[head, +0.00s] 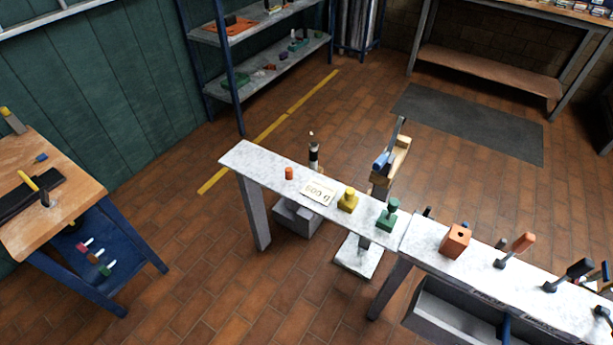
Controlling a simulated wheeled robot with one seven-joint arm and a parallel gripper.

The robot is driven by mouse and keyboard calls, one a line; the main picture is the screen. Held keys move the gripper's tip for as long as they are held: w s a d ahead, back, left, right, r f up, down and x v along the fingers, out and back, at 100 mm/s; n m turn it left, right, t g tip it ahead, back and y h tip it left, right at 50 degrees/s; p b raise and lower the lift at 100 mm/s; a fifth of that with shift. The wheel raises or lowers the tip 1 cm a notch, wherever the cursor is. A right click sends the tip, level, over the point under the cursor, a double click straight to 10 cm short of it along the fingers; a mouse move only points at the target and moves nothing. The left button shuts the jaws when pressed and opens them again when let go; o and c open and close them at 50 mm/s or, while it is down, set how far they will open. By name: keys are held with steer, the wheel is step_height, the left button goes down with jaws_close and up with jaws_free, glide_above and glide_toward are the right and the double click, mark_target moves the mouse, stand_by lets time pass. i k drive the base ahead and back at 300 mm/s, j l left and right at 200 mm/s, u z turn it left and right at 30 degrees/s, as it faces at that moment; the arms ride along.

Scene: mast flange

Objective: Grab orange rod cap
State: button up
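A small orange cylinder (289,173), which looks like the orange rod cap, stands upright on the white speckled bench top (262,163), near its far left end. Nothing touches it. A white card with printing (319,190) lies just right of it. My gripper is not in view in the head view.
On the same bench stand a yellow knobbed piece (348,200), a green one (388,216), an orange block with a hole (455,241) and an orange-handled tool (516,250). A post with a wooden head (391,162) rises behind. A wooden table (70,208) is left; brick floor lies between.

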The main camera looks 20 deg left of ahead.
mark_target(289, 170)
steer(key=i+j, duration=0.4)
steer(key=i, duration=0.15)
steer(key=i+j+u, duration=0.15)
steer(key=i+j, duration=0.25)
steer(key=i, duration=0.15)
